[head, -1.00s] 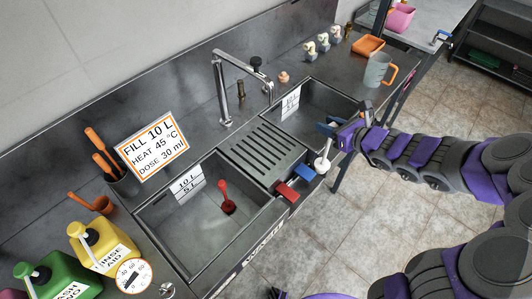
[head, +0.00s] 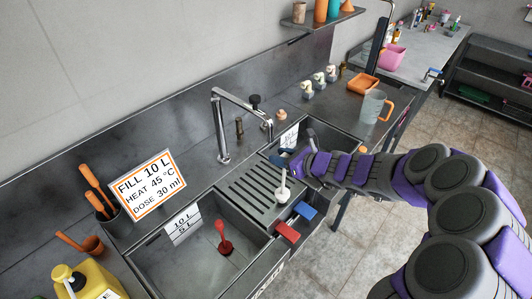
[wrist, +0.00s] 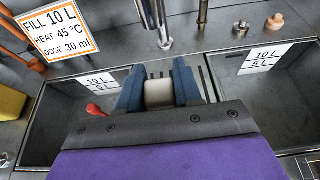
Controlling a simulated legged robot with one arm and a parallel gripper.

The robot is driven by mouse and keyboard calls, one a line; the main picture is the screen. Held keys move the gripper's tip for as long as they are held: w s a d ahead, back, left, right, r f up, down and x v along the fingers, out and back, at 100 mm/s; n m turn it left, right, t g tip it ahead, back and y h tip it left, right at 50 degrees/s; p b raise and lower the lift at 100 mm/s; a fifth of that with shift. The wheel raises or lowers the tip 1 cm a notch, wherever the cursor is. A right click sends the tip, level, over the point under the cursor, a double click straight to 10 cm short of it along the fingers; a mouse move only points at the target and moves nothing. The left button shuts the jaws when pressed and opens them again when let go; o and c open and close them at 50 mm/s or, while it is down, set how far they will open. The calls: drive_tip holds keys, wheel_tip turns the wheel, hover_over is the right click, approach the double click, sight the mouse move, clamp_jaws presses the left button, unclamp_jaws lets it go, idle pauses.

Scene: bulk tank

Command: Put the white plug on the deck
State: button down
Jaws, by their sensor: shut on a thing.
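The white plug (head: 283,194) hangs upright below my gripper (head: 288,160), over the front right part of the ribbed deck (head: 246,192) between the two basins. I cannot tell whether its base touches the deck. In the wrist view my gripper (wrist: 158,90) has its blue jaws shut on the white top of the plug (wrist: 158,94). The rest of the plug is hidden there.
A red plug (head: 223,246) stands in the left basin (head: 165,262). Red (head: 287,232) and blue (head: 304,211) handles stick out at the front edge. The tap (head: 218,130) rises behind the deck. A mug (head: 374,106) and orange tray (head: 363,84) stand at right.

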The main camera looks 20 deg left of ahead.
drive_tip(key=shift+w+a+r, duration=0.2)
drive_tip(key=shift+w+a, duration=0.35)
drive_tip(key=shift+a, duration=0.1)
drive_tip(key=b+x, duration=0.1)
drive_tip(key=x, duration=0.3)
drive_tip(key=shift+f, duration=0.15)
drive_tip(key=c, duration=1.1)
unclamp_jaws()
drive_tip(key=shift+d, duration=0.1)
drive_tip(key=shift+c, duration=0.2)
drive_tip(key=o, duration=0.3)
drive_tip(key=shift+s, duration=0.1)
drive_tip(key=shift+o, duration=0.4)
drive_tip(key=shift+a+f, duration=0.1)
drive_tip(key=shift+a, duration=0.3)
drive_tip(key=p+v, duration=0.2)
drive_tip(key=v, duration=1)
drive_tip(key=shift+d, duration=0.15)
